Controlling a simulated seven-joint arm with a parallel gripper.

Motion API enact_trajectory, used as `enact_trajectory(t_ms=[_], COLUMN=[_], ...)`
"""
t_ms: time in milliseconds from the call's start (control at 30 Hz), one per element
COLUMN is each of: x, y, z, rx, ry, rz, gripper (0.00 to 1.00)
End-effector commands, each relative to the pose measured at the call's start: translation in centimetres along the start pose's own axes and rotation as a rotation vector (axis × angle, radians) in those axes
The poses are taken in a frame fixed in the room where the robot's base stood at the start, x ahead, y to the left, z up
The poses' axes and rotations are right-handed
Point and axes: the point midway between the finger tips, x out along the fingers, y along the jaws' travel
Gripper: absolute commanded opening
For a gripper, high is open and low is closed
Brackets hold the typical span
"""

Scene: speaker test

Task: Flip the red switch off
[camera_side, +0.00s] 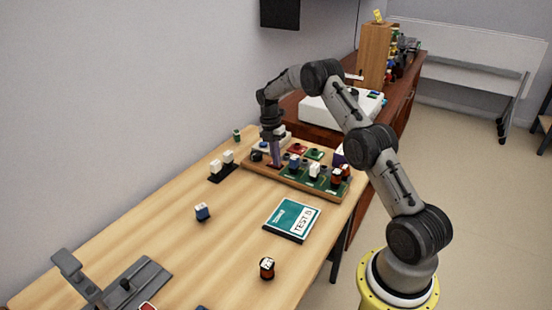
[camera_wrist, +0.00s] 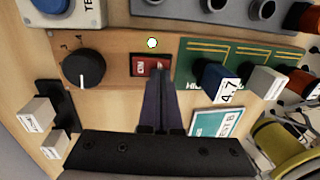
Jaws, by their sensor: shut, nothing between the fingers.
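The red switch (camera_wrist: 151,66) is a small red rocker set in the wooden panel (camera_wrist: 118,50), with white lettering on its face too small to read surely. It lies just beyond my fingertips in the wrist view. My gripper (camera_wrist: 159,84) is shut, with its dark fingers together and nothing between them. The tips overlap the switch's near edge in the picture; I cannot tell whether they touch it. In the side view my gripper (camera_side: 276,165) points down over the left part of the wooden panel (camera_side: 310,188), and the switch is hard to make out there.
A black knob (camera_wrist: 84,68) sits left of the switch. A green board (camera_wrist: 240,58) with blue, white and orange parts stands to its right. White blocks (camera_side: 221,162) lie left of the panel. A TEST B booklet (camera_side: 292,219) lies in front, with free table around it.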

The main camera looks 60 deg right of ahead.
Motion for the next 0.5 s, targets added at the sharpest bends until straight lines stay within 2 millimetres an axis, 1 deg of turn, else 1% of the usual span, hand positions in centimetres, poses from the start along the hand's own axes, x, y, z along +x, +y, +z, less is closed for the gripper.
enact_trajectory(t_ms=[233,500], x=[0.2,1.3], y=[-0.1,-0.7], z=[0.0,-0.1], rx=[-0.001,0.000], ry=[0.001,0.006], rz=[0.023,0.163], gripper=[0.00,0.00])
